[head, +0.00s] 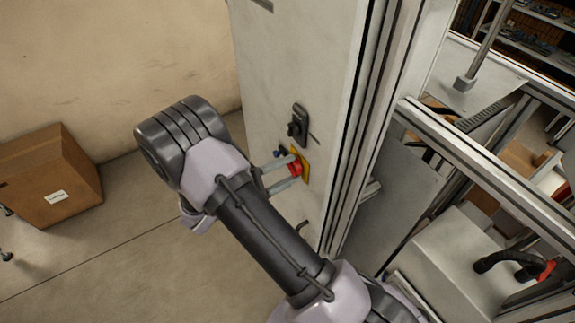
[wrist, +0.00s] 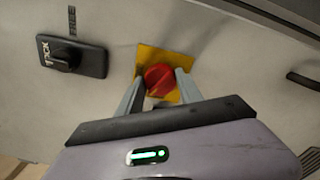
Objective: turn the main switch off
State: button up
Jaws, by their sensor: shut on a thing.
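The main switch is a red rotary knob (head: 295,168) on a yellow plate (head: 305,163), set on the front of a pale cabinet (head: 290,50). In the wrist view the red knob (wrist: 159,79) sits between the fingers, on the yellow plate (wrist: 150,58). My gripper (head: 288,171) reaches the knob from the left in the head view. In the wrist view my gripper (wrist: 157,88) has one finger on each side of the knob and is shut on it. The knob's lower part is hidden by the gripper body.
A black latch handle (head: 298,125) is on the cabinet above the switch; it also shows at left in the wrist view (wrist: 72,56). A dark handle (wrist: 304,81) is at right there. A cardboard box (head: 50,180) stands on the floor at left. A metal frame (head: 480,165) is at right.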

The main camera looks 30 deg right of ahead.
jog(key=n+p, duration=0.2)
jog(key=n, duration=0.3)
jog(key=shift+n+p, duration=0.3)
dwell(0.4)
jog(key=o, duration=1.4)
jog(key=a+b, duration=0.1)
jog(key=a, duration=1.6)
jog(key=shift+s+a, duration=0.2)
jog(key=shift+s, duration=0.05)
jog(key=shift+b, duration=0.3)
